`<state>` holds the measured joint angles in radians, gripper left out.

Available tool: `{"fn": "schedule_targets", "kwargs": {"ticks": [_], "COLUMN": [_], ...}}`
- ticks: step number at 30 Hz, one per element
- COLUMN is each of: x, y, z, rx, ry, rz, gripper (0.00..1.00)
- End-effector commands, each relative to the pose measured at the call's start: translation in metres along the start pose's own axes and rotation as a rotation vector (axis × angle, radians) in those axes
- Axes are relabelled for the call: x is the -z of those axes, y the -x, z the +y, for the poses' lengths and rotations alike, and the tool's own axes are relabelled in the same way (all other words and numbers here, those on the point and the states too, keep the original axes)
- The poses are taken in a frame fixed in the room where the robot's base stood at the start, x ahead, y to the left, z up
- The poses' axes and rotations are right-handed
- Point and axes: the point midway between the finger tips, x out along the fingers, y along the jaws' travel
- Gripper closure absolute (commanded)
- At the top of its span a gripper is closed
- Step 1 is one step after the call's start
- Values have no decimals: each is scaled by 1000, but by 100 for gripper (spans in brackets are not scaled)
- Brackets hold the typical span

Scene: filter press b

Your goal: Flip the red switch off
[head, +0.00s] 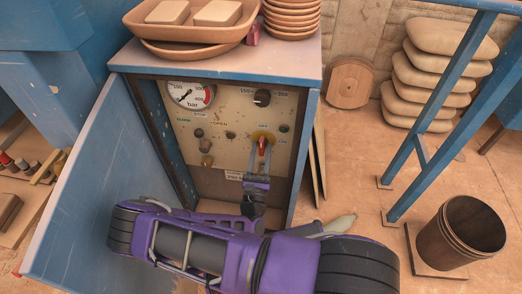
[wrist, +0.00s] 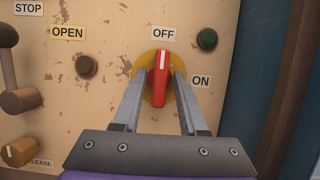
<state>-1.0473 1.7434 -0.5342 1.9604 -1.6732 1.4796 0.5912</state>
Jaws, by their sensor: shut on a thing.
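The red switch (wrist: 160,84) is a rotary knob on a round yellow plate (wrist: 146,62). Its white mark points up toward the OFF label (wrist: 163,34); the ON label (wrist: 201,81) is at its right. My gripper (wrist: 159,88) has one finger on each side of the knob and is shut on it. In the head view the red switch (head: 262,143) is low on the right of the control panel, with my gripper (head: 262,150) reaching it from below.
The panel sits inside a blue cabinet (head: 314,130) with its door (head: 95,185) open at the left. A dark button (wrist: 87,66), a green button (wrist: 207,39) and a lever (wrist: 18,100) are near the switch. Clay dishes (head: 190,40) stand on the cabinet top.

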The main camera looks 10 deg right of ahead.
Motion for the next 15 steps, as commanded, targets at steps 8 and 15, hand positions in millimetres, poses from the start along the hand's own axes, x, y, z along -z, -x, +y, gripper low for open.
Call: {"fn": "schedule_targets", "kwargs": {"ticks": [8, 15], "x": [0, 1], "y": [0, 14], "z": [0, 0], "rx": [1, 0], "ry": [-2, -2], "rz": [0, 1], "gripper": [50, 50]}}
